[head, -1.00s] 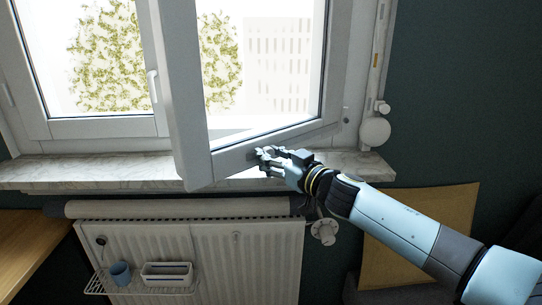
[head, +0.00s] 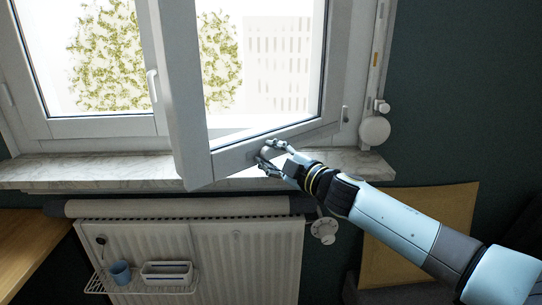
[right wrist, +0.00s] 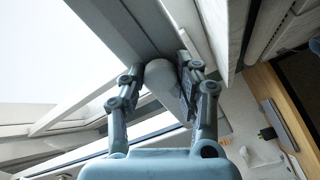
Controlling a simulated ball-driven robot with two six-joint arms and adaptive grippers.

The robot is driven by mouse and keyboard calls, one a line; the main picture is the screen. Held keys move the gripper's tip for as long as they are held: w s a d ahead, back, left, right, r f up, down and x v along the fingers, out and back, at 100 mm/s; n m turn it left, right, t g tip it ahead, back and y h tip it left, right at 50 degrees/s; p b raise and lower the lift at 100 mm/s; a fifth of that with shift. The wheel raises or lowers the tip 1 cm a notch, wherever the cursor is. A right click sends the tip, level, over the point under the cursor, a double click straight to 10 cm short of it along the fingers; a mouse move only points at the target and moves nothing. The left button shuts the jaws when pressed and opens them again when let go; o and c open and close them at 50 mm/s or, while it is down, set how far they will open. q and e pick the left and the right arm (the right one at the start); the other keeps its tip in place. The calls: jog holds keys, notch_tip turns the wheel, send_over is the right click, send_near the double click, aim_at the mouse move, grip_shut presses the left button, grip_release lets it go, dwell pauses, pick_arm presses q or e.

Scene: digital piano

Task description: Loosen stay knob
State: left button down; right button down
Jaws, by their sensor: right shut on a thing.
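The stay knob (right wrist: 160,76) is a pale rounded piece at the lower edge of the open window sash (head: 262,146). In the right wrist view it sits between the two fingers of my right gripper (right wrist: 157,92), which is shut on it. In the head view the right gripper (head: 270,158) reaches the sash's bottom rail from the lower right, one finger above the other, and largely hides the knob. The sash stands swung into the room above the marble sill (head: 95,172). My left gripper is not in view.
A radiator (head: 245,250) stands below the sill, with a wire shelf holding a blue cup (head: 120,272) and a white box (head: 167,272). A round white fitting (head: 374,131) is on the wall right of the frame. A yellow-brown panel (head: 462,205) leans behind my right arm.

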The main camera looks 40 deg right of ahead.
jog(key=n, duration=0.5)
jog(key=shift+f+n+b, duration=0.1)
jog(key=shift+n+b, duration=0.2)
jog(key=n, duration=0.5)
jog(key=shift+b, duration=0.4)
jog(key=n, duration=0.5)
jog(key=shift+s+f+n+b, duration=0.1)
jog(key=shift+n+b, duration=0.25)
jog(key=shift+n, duration=0.05)
jog(key=n, duration=0.5)
jog(key=shift+b, duration=0.3)
jog(key=shift+n, duration=0.3)
